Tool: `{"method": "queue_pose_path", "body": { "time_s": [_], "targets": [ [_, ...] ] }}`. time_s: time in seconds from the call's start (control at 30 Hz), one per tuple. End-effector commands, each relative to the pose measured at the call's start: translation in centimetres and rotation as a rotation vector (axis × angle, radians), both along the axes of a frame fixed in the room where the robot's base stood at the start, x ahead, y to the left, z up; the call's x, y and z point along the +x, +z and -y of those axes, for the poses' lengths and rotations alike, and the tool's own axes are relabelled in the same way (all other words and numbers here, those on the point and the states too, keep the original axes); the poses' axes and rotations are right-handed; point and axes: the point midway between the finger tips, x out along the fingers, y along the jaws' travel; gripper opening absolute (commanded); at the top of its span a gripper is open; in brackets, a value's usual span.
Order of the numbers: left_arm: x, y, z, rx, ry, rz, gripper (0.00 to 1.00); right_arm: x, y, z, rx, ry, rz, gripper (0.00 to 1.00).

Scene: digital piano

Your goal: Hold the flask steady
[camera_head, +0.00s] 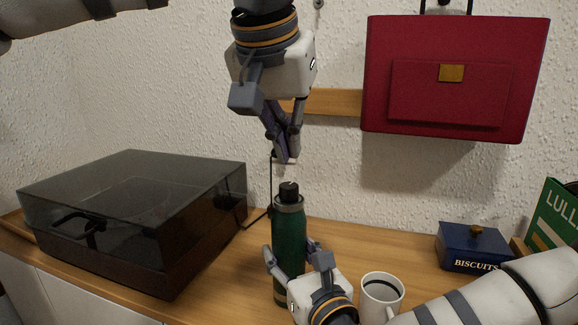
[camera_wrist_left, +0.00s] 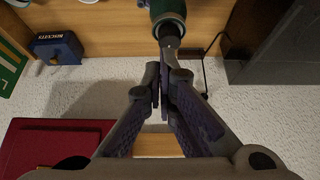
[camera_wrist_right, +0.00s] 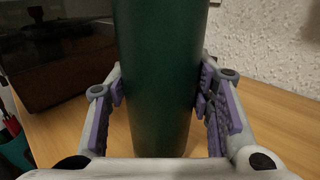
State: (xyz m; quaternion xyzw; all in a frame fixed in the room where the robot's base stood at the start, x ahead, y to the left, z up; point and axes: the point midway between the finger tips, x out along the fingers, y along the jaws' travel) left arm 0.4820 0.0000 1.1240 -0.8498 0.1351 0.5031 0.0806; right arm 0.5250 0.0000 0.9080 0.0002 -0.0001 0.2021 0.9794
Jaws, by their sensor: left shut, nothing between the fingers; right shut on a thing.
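A dark green flask (camera_head: 289,240) with a black cap (camera_head: 288,191) stands upright on the wooden cabinet top. My right gripper (camera_head: 290,262) is shut on the flask's body, one finger on each side. In the right wrist view the flask (camera_wrist_right: 158,75) fills the middle between the fingers (camera_wrist_right: 160,105). My left gripper (camera_head: 285,160) is shut and empty above the cap, apart from it. In the left wrist view the closed fingertips (camera_wrist_left: 163,70) point toward the cap (camera_wrist_left: 169,38), and the flask's upper body (camera_wrist_left: 168,10) is partly cut off.
A turntable with a dark lid (camera_head: 130,205) stands at the left. A white mug (camera_head: 381,296) is close to the right of my right gripper. A blue biscuit tin (camera_head: 472,248) and green book (camera_head: 558,215) are at the right. A red case (camera_head: 455,80) hangs on the wall.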

Motion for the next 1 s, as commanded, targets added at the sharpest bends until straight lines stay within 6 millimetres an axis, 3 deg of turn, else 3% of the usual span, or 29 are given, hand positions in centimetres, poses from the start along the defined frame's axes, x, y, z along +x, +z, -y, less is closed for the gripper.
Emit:
{"method": "queue_pose_path", "body": {
  "time_s": [0.43,1.0],
  "targets": [
    [0.1,-6.3,-0.2,0.001,0.001,-0.004,0.0,0.0,-0.1,0.0,-0.001,-0.001,-0.002,0.0],
    [0.2,-7.0,-0.2,0.0,0.002,-0.003,0.0,0.0,-0.1,0.0,-0.001,-0.001,-0.002,0.0]
  ]
}}
